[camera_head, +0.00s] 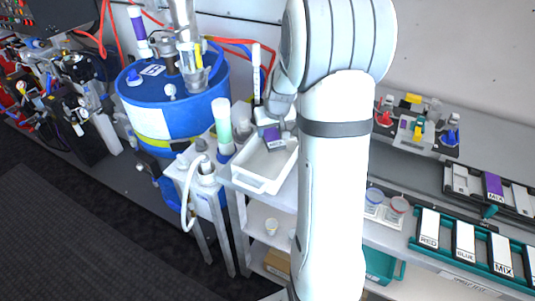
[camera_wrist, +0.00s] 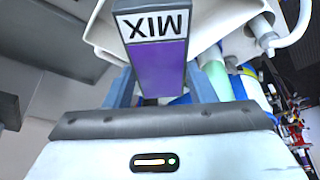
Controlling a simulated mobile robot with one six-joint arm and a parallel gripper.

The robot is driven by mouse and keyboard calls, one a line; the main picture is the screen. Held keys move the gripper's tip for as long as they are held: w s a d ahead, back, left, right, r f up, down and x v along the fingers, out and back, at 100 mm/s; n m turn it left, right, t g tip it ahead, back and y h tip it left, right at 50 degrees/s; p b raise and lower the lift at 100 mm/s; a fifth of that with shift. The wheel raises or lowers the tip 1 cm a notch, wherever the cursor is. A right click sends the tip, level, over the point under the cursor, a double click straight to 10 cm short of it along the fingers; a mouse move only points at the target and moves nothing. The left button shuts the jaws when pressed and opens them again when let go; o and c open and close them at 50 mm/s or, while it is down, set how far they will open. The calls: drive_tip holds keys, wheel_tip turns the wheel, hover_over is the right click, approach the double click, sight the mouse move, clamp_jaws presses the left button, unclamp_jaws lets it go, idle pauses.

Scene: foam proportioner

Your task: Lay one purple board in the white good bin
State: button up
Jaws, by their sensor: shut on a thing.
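A purple board with a white MIX label (camera_wrist: 158,65) is held between the two fingers of my gripper (camera_wrist: 157,88) in the wrist view. In the head view the board (camera_head: 272,133) is at the back of the white bin (camera_head: 262,186), with my gripper (camera_head: 272,122) just above it. The board appears over or inside the bin's back part; I cannot tell whether it touches the floor. The bin also shows behind the board in the wrist view (camera_wrist: 101,36). My arm hides the area right of the bin.
Another purple MIX board (camera_head: 493,186) sits in a rack at the right. Labelled white boards (camera_head: 464,241) stand in a teal holder. A blue drum (camera_head: 172,103) and a green-white bottle (camera_head: 222,122) stand close left of the bin. Two small cups (camera_head: 396,207) are right of my arm.

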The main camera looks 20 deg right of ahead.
drive_tip(key=shift+s+d+f+b, duration=0.1)
drive_tip(key=shift+f+b, duration=0.75)
drive_tip(key=shift+f, duration=0.6)
drive_tip(key=shift+d+f+b, duration=0.1)
drive_tip(key=shift+f+b, duration=0.7)
drive_tip(key=shift+f, duration=0.6)
drive_tip(key=o, duration=1.1)
drive_tip(key=shift+b+v, duration=0.5)
drive_tip(key=shift+v, duration=3.45)
drive_tip(key=shift+a, duration=0.1)
drive_tip(key=shift+n+g, duration=0.6)
drive_tip(key=s+a+r, duration=0.1)
drive_tip(key=s+a, duration=0.4)
drive_tip(key=s, duration=0.3)
drive_tip(key=s+a+r, duration=0.2)
drive_tip(key=s+a, duration=0.3)
drive_tip(key=s, duration=0.3)
drive_tip(key=s+a+r, duration=0.1)
drive_tip(key=s+a, duration=0.3)
drive_tip(key=s, duration=0.3)
drive_tip(key=shift+s+a+r, duration=0.15)
drive_tip(key=shift+s+a, duration=0.25)
